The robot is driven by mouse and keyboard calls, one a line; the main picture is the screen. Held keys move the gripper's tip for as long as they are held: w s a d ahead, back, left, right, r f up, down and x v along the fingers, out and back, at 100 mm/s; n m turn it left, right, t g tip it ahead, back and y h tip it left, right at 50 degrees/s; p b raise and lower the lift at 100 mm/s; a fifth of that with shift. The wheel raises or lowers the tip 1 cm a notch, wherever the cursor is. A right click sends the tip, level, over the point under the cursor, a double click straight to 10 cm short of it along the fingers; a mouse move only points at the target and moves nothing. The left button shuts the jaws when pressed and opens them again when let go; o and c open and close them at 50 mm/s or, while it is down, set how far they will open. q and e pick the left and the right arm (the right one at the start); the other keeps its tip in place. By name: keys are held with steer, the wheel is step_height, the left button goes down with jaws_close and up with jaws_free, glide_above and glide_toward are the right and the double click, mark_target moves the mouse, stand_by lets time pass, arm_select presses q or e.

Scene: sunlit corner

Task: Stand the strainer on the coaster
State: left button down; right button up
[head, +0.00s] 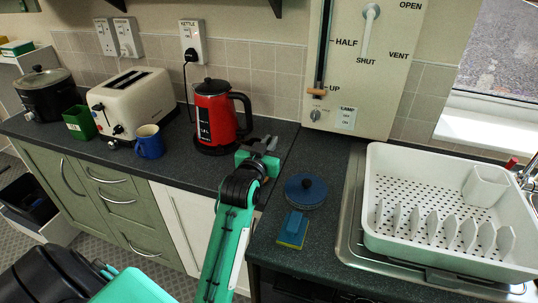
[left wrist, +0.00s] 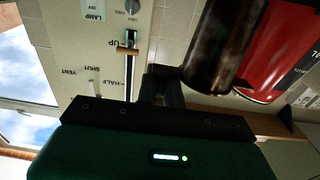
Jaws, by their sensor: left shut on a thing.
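A round blue disc with a small raised centre (head: 305,190), which I take to be the coaster, lies on the dark worktop right of my left arm. My left gripper (head: 264,147) is shut, in front of and to the right of the red kettle, back from the disc. A small grey piece (head: 271,143) shows at its fingertips; I take it for the strainer, but its shape is mostly hidden. In the left wrist view the dark fingers (left wrist: 161,88) are close together, and the held thing is not clear. My right gripper is not in view.
The red kettle (head: 213,117) stands close behind my left gripper; its dark handle (left wrist: 225,45) looms in the left wrist view. A blue-and-yellow sponge (head: 292,230) lies in front of the disc. A white dish rack (head: 400,247) stands at right. A toaster (head: 130,98) and blue mug (head: 150,142) are left.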

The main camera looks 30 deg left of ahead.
arm_select(q)
step_height(320, 180, down, 4)
steer(key=shift+r, duration=0.1)
steer(key=shift+f, duration=0.25)
steer(key=c, duration=1.5)
jaws_free()
steer(key=shift+c, duration=0.2)
steer(key=shift+r, duration=0.15)
